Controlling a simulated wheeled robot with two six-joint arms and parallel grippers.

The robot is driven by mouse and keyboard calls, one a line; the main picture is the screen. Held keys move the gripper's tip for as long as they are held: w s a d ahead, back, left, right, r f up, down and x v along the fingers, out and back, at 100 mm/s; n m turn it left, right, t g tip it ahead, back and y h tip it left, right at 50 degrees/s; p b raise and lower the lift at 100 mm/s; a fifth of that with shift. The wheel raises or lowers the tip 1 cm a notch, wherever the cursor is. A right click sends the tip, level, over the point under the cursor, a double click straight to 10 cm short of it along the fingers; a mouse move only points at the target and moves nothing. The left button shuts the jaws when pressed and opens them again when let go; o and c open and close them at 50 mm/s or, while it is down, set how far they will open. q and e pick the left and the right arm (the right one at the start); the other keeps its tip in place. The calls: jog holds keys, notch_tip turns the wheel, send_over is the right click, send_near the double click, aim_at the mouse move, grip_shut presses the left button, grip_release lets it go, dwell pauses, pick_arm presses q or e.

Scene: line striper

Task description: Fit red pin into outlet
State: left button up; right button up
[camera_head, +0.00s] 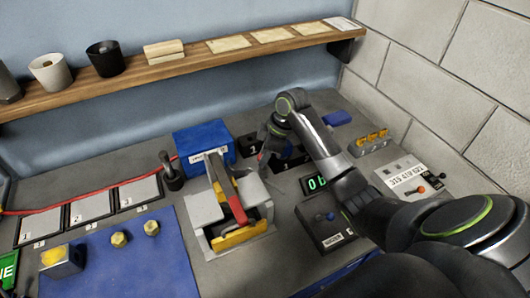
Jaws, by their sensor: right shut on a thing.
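No red pin shows clearly, and the outlet cannot be told apart from the dark panel. My left gripper is not in view.
A grey fixture (204,209) with a red-handled tool (234,203) stands in front of the blue box. A red cable (60,210) runs along the left. A blue mat (150,262) holds two brass nuts. A wooden shelf (190,65) spans the back wall.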

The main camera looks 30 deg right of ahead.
jog(key=shift+f, duration=0.75)
jog(key=o, duration=1.3)
jog(key=shift+r, duration=0.1)
jog(key=p+v, duration=0.7)
jog(key=shift+p, duration=0.4)
dwell(0.7)
